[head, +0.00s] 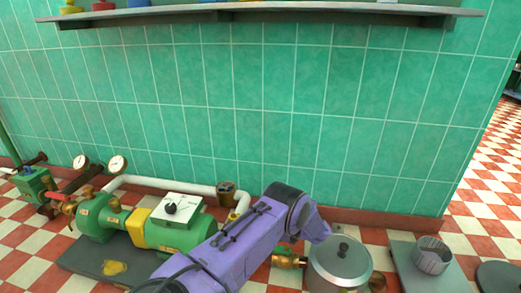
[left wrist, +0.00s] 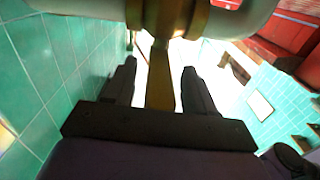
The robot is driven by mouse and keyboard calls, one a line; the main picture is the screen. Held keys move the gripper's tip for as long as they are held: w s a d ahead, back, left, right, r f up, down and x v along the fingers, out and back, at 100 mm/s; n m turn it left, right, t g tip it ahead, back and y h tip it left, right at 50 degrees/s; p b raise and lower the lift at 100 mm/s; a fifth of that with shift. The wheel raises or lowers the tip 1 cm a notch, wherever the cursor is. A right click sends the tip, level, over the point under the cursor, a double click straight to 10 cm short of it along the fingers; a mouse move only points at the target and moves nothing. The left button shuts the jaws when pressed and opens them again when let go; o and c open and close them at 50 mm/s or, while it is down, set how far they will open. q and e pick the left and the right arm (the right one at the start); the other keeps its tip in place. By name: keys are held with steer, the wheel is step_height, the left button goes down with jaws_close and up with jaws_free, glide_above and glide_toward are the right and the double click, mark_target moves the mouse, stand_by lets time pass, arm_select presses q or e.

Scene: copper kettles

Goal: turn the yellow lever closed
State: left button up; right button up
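In the left wrist view, a dull yellow, flat lever (left wrist: 161,82) hangs down from a brass valve body (left wrist: 188,18) on a pale pipe. My left gripper (left wrist: 159,85) is open, with one dark finger on each side of the lever. A gap shows between the lever and each finger. In the head view, my purple left arm crosses the lower middle, and its fingers do not show. The pale pipe (head: 165,186) along the wall carries a brass fitting (head: 226,193); I cannot tell whether the lever shows there. My right gripper is not in view.
A green pump (head: 178,236) with a white box stands left of my arm. Two gauges (head: 117,165) rise behind it. A lidded metal pot (head: 338,262) stands close on the right, beside a brass tap (head: 288,261). The tiled wall (head: 300,120) is close behind.

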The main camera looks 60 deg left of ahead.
arm_select(q)
steer(key=shift+r, duration=0.1)
steer(key=shift+w+d, duration=0.2)
steer(key=shift+w, duration=0.1)
steer(key=b+v, duration=0.2)
steer(key=v, duration=0.7)
steer(key=shift+w+d, duration=0.25)
steer(key=shift+d, duration=0.05)
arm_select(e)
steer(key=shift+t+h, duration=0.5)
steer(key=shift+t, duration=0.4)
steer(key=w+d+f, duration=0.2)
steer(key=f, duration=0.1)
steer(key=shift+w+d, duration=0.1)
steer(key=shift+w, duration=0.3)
